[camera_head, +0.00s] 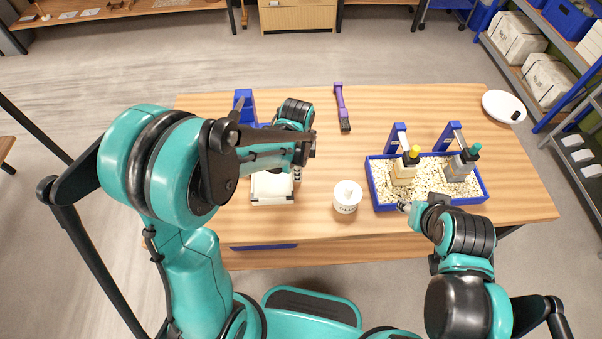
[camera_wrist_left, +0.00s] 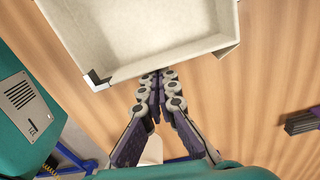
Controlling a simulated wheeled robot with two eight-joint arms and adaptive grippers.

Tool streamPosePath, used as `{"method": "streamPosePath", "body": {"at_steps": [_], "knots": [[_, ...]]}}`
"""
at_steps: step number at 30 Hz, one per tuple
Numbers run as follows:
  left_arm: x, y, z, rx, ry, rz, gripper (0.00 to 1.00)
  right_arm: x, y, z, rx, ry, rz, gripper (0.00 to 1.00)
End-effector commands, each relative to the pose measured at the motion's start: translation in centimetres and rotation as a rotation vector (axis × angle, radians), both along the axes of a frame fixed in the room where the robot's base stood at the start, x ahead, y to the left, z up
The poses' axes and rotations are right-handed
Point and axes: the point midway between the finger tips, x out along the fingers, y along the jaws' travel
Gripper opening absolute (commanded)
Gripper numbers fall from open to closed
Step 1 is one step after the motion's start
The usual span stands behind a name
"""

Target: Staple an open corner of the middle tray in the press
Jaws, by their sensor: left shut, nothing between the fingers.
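A pale, shallow tray (camera_head: 272,188) lies on the table under my left arm, and part of it is hidden. In the left wrist view the tray (camera_wrist_left: 140,35) fills the top. Its left near corner carries a dark metal piece (camera_wrist_left: 97,80); its right near corner (camera_wrist_left: 228,48) shows a loose-looking flap. My left gripper (camera_head: 297,174) is shut and empty; in the wrist view its fingertips (camera_wrist_left: 157,76) lie at the tray's near edge, contact unclear. A blue device (camera_head: 243,98), possibly the press, stands behind, mostly hidden. My right gripper (camera_head: 404,206) is beside the blue box, its fingers too small to judge.
A white jar (camera_head: 347,198) stands between tray and box. A purple brush (camera_head: 341,106) and a white disc (camera_head: 503,106) lie farther back.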

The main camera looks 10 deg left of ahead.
Motion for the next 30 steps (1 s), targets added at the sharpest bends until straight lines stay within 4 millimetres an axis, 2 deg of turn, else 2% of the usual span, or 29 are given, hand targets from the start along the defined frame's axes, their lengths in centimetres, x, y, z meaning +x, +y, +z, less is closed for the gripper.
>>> {"method": "streamPosePath", "body": {"at_steps": [5,12,20,25,30], "knots": [[0.0,0.2,0.0,0.0,0.0,0.001,0.0,0.0,0.0,0.0,0.0,0.0,0.0,0.4],[-0.4,2.5,0.0,0.0,0.001,0.003,0.0,0.0,0.0,-0.3,0.0,0.0,0.0,0.4],[-0.4,2.6,0.0,0.005,0.002,0.003,0.0,0.0,0.0,-0.2,0.0,0.0,0.0,0.4],[-0.2,1.9,-0.1,0.004,0.002,0.001,0.0,0.0,0.0,-0.3,0.0,0.0,0.0,0.4],[0.4,-0.4,-0.1,0.0,0.001,0.001,0.0,0.0,0.0,-0.6,0.0,0.0,0.0,0.4]]}}
